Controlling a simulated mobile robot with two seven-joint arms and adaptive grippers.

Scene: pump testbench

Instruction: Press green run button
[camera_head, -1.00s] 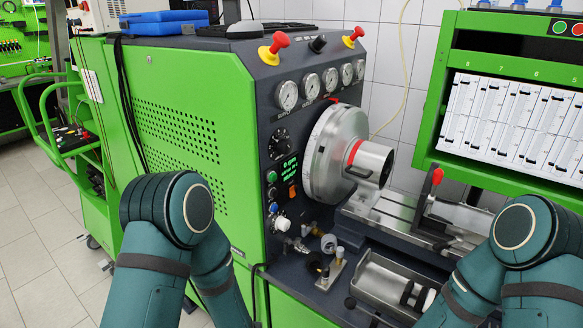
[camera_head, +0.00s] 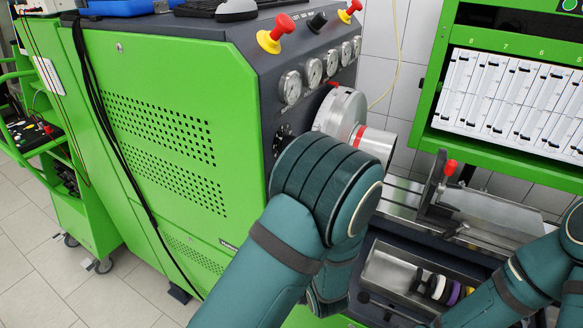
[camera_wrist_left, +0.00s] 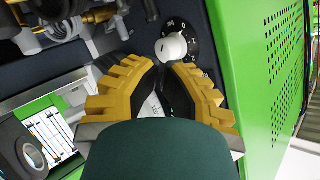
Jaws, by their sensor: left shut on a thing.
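The green run button on the dark control panel is hidden behind my left arm in the head view, and I cannot pick it out in the left wrist view. My left gripper (camera_wrist_left: 162,68) has yellow ridged fingers that come together close to the panel. It is shut, but what sits between the fingers is unclear. A white knob (camera_wrist_left: 172,48) on a black dial shows just beyond the fingertips; I cannot tell whether they touch it. My left gripper is hidden by the arm in the head view. My right gripper is outside the views; only its arm shows at the lower right.
The green perforated cabinet (camera_head: 160,150) stands left of the panel. Gauges (camera_head: 313,72) and a red mushroom knob (camera_head: 283,24) are above my arm. A metal drum (camera_head: 342,112) protrudes to the right. A tray (camera_head: 395,268) lies below. Brass fittings (camera_wrist_left: 98,14) are near the gripper.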

